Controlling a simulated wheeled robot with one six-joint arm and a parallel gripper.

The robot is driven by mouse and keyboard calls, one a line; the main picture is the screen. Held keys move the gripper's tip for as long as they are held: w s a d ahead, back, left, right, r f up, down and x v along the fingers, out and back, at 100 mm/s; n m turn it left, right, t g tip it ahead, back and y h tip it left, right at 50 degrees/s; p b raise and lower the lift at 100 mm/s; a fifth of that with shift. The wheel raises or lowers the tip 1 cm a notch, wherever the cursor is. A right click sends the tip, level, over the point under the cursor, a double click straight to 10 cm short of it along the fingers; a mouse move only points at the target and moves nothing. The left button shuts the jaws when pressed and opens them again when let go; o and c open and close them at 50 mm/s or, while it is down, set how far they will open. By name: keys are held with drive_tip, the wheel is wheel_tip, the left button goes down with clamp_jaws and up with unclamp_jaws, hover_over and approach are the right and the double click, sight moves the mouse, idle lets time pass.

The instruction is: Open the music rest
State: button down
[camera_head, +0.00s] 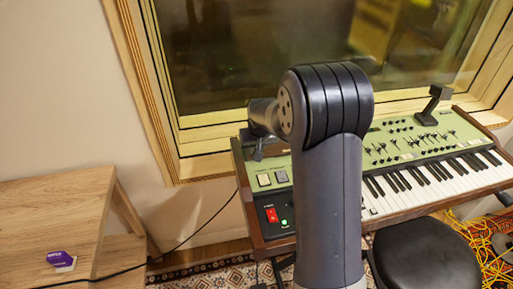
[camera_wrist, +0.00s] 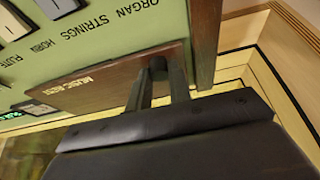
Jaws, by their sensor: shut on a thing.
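The keyboard instrument (camera_head: 430,150) has a green panel, wooden sides and white and black keys, and stands below the window. In the wrist view, the music rest (camera_wrist: 100,82) is a brown wooden panel lettered "MUSIC REST", beside the green panel (camera_wrist: 125,35). My gripper (camera_wrist: 160,82) is shut on a small dark knob (camera_wrist: 158,65) near one end of the music rest. In the head view, my gripper (camera_head: 258,152) is at the instrument's back left. My arm hides the middle of the panel there, and I cannot tell the music rest's angle.
The wooden window frame (camera_head: 190,135) is close behind my gripper. A black stool (camera_head: 425,255) stands in front of the keys. A wooden bench (camera_head: 55,215) with a purple item (camera_head: 60,258) is at left. A cable (camera_head: 200,230) crosses to the bench. Yellow cables (camera_head: 485,240) lie at right.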

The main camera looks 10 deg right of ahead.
drive_tip(key=shift+r, duration=0.2)
drive_tip(key=r+p, duration=0.1)
drive_tip(key=p, duration=0.1)
drive_tip(key=w+r+g+p, duration=0.1)
drive_tip(key=p, duration=0.1)
drive_tip(key=shift+g, duration=0.3)
drive_tip(key=shift+w+r+p, duration=1.05)
drive_tip(key=shift+w+r, duration=0.05)
drive_tip(key=shift+r, duration=0.05)
drive_tip(key=shift+w+r+p, duration=0.4)
drive_tip(key=shift+w+r, duration=0.05)
drive_tip(key=shift+w, duration=0.2)
drive_tip(key=shift+w+r+p, duration=0.2)
drive_tip(key=shift+w+p, duration=0.05)
drive_tip(key=shift+w, duration=0.3)
drive_tip(key=shift+w+r+p, duration=0.2)
drive_tip(key=shift+w+p, duration=0.05)
drive_tip(key=shift+w, duration=0.3)
drive_tip(key=c, duration=2.2)
unclamp_jaws()
drive_tip(key=shift+w, duration=0.7)
drive_tip(key=c, duration=2)
unclamp_jaws()
drive_tip(key=shift+f, duration=0.15)
drive_tip(key=o, duration=0.7)
drive_tip(key=shift+s, duration=0.1)
